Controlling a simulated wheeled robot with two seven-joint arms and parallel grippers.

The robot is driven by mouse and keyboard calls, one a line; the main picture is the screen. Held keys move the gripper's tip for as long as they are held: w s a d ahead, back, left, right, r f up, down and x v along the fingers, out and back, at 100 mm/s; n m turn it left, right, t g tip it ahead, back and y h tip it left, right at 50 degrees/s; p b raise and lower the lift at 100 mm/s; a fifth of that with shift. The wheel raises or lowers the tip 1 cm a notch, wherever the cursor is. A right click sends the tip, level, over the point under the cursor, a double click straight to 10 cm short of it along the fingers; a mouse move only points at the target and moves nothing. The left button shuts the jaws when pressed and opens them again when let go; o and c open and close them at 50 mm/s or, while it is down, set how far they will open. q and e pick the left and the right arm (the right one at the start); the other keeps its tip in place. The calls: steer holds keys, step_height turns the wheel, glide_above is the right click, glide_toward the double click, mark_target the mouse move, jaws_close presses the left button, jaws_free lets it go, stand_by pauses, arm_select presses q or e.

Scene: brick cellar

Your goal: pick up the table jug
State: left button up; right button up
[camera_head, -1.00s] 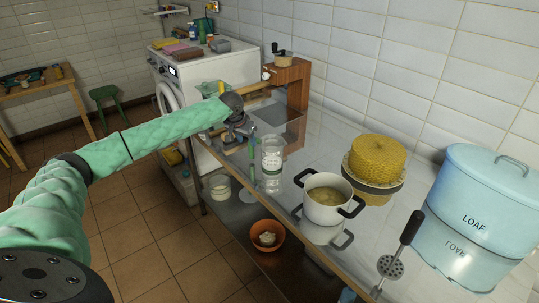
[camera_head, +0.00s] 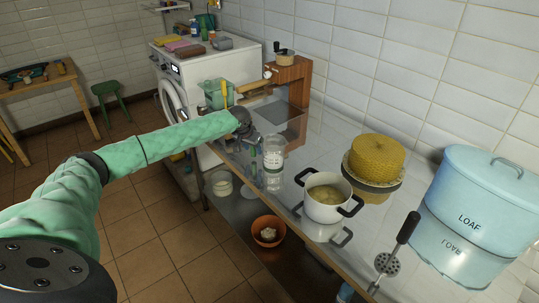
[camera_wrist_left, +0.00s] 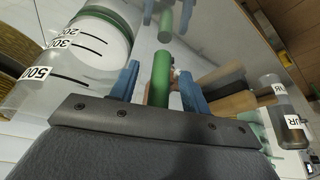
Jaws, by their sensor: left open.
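The table jug (camera_head: 273,163) is a clear upright vessel with pale contents, on the counter left of the pot. In the left wrist view the jug (camera_wrist_left: 70,62) fills the upper left, with black graduation marks and a green band near its rim. A green upright bar (camera_wrist_left: 161,80), apparently its handle, stands between the blue fingers of my left gripper (camera_wrist_left: 160,72). The fingers are open on either side of it; I cannot tell whether they touch it. In the head view my left gripper (camera_head: 247,137) is just left of the jug, partly hidden by my wrist. My right gripper is not in view.
A white pot (camera_head: 326,208) with black handles stands right of the jug. A blue loaf bin (camera_head: 470,210) and a skimmer (camera_head: 388,263) are at right. An orange bowl (camera_head: 268,231) sits below.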

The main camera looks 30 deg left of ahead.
arm_select(q)
jaws_close()
steer(key=shift+r, duration=0.1)
steer(key=shift+r, duration=0.15)
